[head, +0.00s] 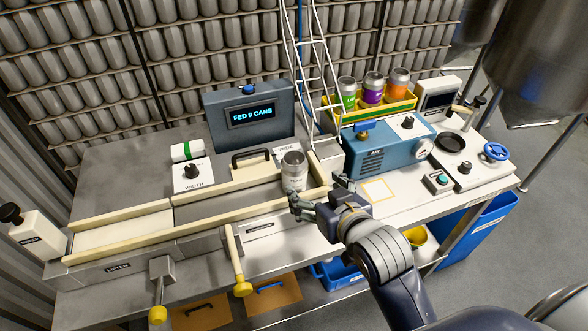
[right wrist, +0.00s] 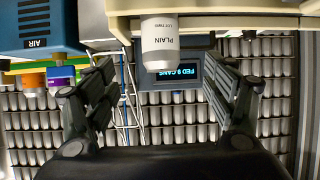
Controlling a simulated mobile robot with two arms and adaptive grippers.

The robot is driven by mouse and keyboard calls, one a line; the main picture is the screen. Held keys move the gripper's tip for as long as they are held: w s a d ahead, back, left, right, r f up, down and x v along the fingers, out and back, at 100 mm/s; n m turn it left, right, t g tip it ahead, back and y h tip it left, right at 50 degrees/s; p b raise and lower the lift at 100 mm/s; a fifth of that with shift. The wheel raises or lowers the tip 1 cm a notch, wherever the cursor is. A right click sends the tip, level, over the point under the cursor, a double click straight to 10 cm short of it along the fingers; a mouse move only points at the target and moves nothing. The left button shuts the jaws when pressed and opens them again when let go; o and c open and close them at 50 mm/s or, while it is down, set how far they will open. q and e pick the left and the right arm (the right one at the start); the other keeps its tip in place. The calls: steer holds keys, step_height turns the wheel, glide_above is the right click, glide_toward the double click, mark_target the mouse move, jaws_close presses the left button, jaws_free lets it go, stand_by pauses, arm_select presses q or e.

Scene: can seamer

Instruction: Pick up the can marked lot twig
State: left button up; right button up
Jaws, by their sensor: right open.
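A plain grey-white can (head: 294,170) stands upright at the right end of the cream-railed channel. In the right wrist view the can (right wrist: 160,45) shows upside down, lettered PLAIN with a smaller line that seems to read LOT TWIG. My right gripper (head: 305,204) is open, on the near side of the can and close to it. In the right wrist view its fingers (right wrist: 160,85) are spread wide, with the can ahead in the gap and nothing held. My left gripper is not in view.
Cream rails (head: 165,236) border the channel. A grey display (head: 250,115) reads FED 9 CANS. A blue AIR unit (head: 388,150) stands right of the can. Green, purple and orange cans stand in a yellow tray (head: 388,110) behind. A yellow-tipped lever (head: 236,260) projects in front.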

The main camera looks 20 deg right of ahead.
mark_target(299, 169)
steer(key=shift+t, duration=0.4)
steer(key=w, duration=0.4)
steer(key=w+p, duration=0.1)
steer(key=w, duration=0.1)
steer(key=shift+a, duration=0.25)
steer(key=shift+w+f+p, duration=0.35)
steer(key=shift+w+f, duration=0.1)
steer(key=shift+w, duration=0.1)
steer(key=shift+f+p+x, duration=0.25)
steer(key=shift+p+x, duration=0.2)
steer(key=shift+x, duration=1.45)
steer(key=shift+s, duration=0.15)
steer(key=c, duration=0.9)
